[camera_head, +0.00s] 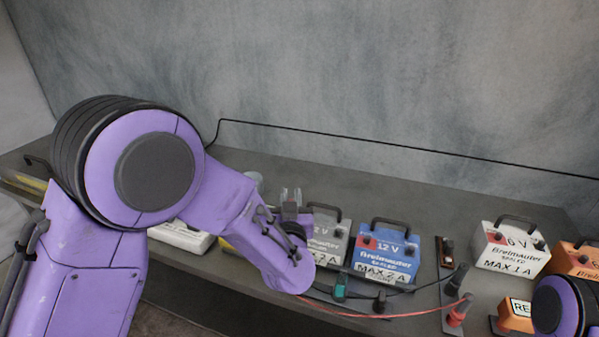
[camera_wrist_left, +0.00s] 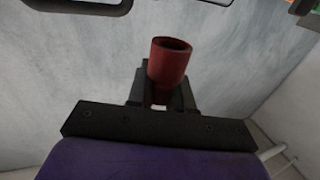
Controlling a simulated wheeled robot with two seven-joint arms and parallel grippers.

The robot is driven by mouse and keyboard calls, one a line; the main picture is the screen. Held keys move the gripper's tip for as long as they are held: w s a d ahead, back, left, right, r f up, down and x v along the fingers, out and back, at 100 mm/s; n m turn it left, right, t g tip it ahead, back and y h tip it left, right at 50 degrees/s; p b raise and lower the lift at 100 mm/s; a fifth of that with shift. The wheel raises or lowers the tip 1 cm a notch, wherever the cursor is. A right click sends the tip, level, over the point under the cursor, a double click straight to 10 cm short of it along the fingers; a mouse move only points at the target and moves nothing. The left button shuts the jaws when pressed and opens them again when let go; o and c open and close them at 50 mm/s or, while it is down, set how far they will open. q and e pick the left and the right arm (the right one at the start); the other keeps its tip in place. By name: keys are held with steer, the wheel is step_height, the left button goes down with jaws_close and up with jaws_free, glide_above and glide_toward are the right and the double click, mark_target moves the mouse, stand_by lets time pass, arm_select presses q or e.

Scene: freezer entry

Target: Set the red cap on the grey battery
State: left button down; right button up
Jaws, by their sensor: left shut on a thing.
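The grey battery (camera_head: 329,236) stands on the bench in the head view, partly hidden behind my left forearm. It has a dark carry handle, and its label is partly covered. My left gripper (camera_head: 291,196) is just left of the battery's top in the head view. In the left wrist view the left gripper (camera_wrist_left: 160,92) is shut on the red cap (camera_wrist_left: 169,62), a hollow cylinder with its open end visible. I cannot make out the cap in the head view. My right gripper is out of view; only part of my right arm shows at the lower right.
A blue 12 V battery (camera_head: 386,254) stands close to the right of the grey one. A white battery (camera_head: 511,248) and an orange battery (camera_head: 574,259) stand farther right. Red and black leads with a red plug (camera_head: 458,313) lie along the front.

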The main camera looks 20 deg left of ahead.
arm_select(q)
steer(key=shift+w+d+f+n+g+y+b, duration=0.35)
steer(key=shift+w+n+y, duration=0.2)
steer(key=shift+y, duration=0.3)
steer(key=shift+w+d+f+n+g+y+b, duration=0.25)
steer(key=shift+w+f+n+g+y, duration=0.15)
steer(key=shift+n+y, duration=0.35)
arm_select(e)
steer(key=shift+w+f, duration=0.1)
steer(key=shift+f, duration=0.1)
arm_select(q)
steer(key=shift+r+p, duration=0.1)
steer(key=shift+p, duration=0.5)
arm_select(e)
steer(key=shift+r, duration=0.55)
arm_select(q)
steer(key=shift+f+b, duration=0.9)
steer(key=shift+f, duration=0.5)
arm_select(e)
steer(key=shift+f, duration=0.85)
arm_select(q)
steer(key=c, duration=0.9)
jaws_free()
steer(key=shift+a, duration=0.1)
steer(key=shift+c, duration=0.2)
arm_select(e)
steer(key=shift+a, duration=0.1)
